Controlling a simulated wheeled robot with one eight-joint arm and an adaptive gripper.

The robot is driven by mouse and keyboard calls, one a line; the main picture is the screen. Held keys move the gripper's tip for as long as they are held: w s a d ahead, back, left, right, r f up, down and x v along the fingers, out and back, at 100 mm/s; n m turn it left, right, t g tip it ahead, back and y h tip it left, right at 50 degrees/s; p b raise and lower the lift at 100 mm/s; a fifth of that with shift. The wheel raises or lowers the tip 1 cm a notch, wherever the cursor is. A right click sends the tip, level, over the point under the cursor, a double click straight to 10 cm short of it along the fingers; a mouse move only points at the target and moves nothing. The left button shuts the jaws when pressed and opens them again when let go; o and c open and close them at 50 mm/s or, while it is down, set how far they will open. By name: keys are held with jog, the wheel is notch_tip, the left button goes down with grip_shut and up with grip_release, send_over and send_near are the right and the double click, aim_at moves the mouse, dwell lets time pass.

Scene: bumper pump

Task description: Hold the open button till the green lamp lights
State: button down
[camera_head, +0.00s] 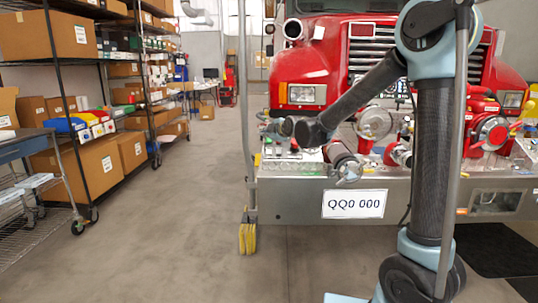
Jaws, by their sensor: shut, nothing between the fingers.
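The red fire truck's silver front bumper (283,194) carries pump fittings and small controls on its top left. I cannot pick out the open button or the green lamp there; the parts are tiny and my arm covers some of them.
A white plate reading QQ0 000 (354,204) is on the bumper's front. Shelving with cardboard boxes (88,165) lines the left. The concrete floor (165,235) between is clear.

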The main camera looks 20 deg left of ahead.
aim_at(269, 152)
jog(key=w+a+f, duration=0.1)
jog(key=w+f, duration=0.3)
jog(key=f, duration=0.3)
jog(key=shift+f, duration=0.3)
jog(key=shift+w+a, duration=0.1)
jog(key=shift+w, duration=0.1)
dwell(1.5)
jog(key=shift+w+f, duration=0.2)
jog(key=shift+f, duration=0.1)
jog(key=shift+w+a+f, duration=0.1)
jog(key=shift+w+f, duration=0.15)
jog(key=shift+f, duration=0.15)
dwell(0.9)
jog(key=shift+s+r, duration=0.1)
dwell(2.8)
jog(key=shift+s+r, duration=0.4)
jog(key=shift+r, duration=0.3)
